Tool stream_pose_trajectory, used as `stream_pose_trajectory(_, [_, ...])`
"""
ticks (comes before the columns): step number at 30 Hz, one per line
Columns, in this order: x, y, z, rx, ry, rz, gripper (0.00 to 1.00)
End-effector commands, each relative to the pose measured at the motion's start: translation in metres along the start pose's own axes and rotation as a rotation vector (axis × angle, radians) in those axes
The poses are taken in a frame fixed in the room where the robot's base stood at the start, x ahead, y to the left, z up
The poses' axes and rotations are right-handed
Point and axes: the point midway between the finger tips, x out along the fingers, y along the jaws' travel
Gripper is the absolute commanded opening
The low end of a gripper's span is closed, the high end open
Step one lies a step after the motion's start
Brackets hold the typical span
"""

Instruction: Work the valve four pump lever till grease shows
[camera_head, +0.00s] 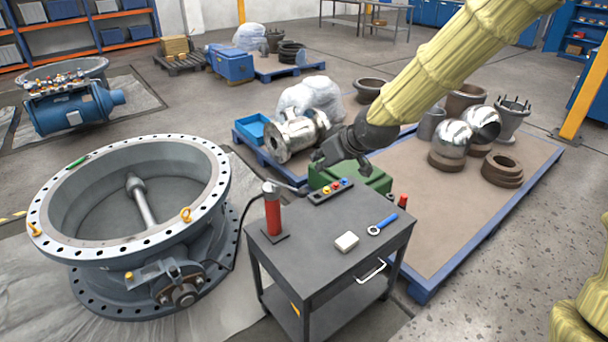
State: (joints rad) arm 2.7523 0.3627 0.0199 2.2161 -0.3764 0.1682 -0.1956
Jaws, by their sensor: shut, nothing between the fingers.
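A red grease pump (272,214) stands upright on the left of a dark grey cart (320,234). A thin pump lever (293,188) reaches right from its grey head. A dark hose (245,218) runs from the pump towards the large grey butterfly valve (215,160) on the floor at left. I can read no valve number, and no grease can be made out. My gripper (318,163) is shut and empty, above and to the right of the lever, apart from it. My arm, in a yellow cover, comes from the upper right.
The cart also holds a strip of coloured knobs (330,191), a white block (346,242), a blue-handled tool (383,224) and a red cylinder (402,201). A green box (376,179) stands behind it. A pallet (425,235) with metal parts is at right.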

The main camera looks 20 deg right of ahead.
Motion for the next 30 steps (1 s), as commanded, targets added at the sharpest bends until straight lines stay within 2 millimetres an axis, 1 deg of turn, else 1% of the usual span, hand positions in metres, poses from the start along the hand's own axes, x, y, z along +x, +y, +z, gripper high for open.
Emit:
stream_pose_trajectory(1, [-0.004,0.001,-0.005,-0.003,0.006,0.000,0.00])
stream_pose_trajectory(3, [-0.006,0.002,-0.008,-0.006,0.009,0.001,0.00])
stream_pose_trajectory(16, [-0.004,0.002,-0.008,-0.006,0.008,0.001,0.00])
stream_pose_trajectory(20, [0.003,0.002,-0.008,-0.006,0.007,0.001,0.00])
stream_pose_trajectory(30, [0.034,0.002,-0.008,-0.005,0.006,0.001,0.00])
